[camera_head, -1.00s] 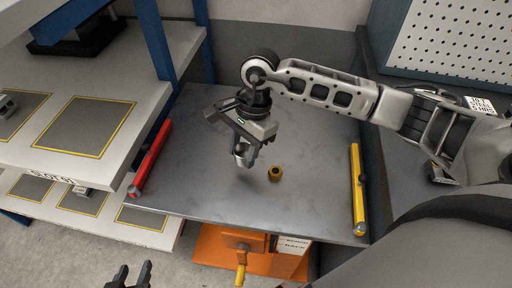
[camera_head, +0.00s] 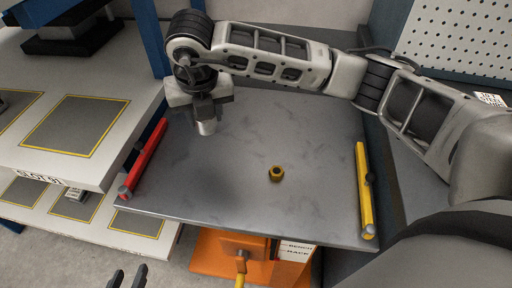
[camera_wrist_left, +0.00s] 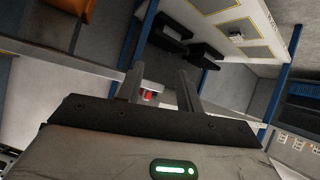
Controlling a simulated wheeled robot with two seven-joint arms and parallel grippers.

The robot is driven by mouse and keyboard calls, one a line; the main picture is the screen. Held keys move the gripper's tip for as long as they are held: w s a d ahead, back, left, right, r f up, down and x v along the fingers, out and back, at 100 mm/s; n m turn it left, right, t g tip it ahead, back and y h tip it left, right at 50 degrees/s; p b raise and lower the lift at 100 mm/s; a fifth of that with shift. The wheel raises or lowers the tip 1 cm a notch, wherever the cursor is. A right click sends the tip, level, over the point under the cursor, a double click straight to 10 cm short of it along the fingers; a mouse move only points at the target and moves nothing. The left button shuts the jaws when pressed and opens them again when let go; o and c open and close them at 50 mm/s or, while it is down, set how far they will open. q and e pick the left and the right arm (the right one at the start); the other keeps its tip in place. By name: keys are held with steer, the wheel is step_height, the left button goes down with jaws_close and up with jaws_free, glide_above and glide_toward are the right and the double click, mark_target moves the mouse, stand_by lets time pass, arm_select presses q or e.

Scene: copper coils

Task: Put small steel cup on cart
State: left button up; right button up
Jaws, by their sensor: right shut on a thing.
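The small steel cup (camera_head: 207,128) is a short silvery cylinder, held in my right gripper (camera_head: 205,113) above the far left part of a grey metal top (camera_head: 300,140). The fingers partly hide it, and its height above the top is hard to tell. The grey top has a red bar along its left side and a yellow bar along its right; I cannot tell if it is the cart. My left gripper (camera_head: 128,279) is at the bottom edge of the head view, fingers apart and empty. Its open fingers also show in the left wrist view (camera_wrist_left: 158,88).
White shelves (camera_head: 50,150) with yellow-edged grey squares stand at left. An orange unit (camera_head: 225,260) is below the front edge.

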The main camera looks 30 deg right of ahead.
steer(key=m, duration=0.3)
steer(key=w+a+r+m+h, duration=0.1)
steer(key=shift+r+m+g+b, duration=0.1)
steer(key=shift+m+g+b, duration=0.2)
steer(key=shift+b, duration=0.1)
steer(key=w+r+m+g+h, duration=0.1)
steer(key=r+m, duration=0.1)
steer(key=m, duration=0.3)
glide_toward(259, 137)
steer(key=shift+w+d+f, duration=0.2)
steer(key=shift+w+f, duration=0.3)
steer(key=shift+f, duration=0.25)
steer(key=shift+d+f, duration=0.3)
steer(key=shift+f, duration=0.05)
steer(key=x, duration=0.3)
steer(key=shift+s+f, duration=0.25)
steer(key=shift+f, duration=0.2)
steer(key=o, duration=1.1)
steer(key=shift+a, duration=0.1)
steer(key=shift+r, duration=0.15)
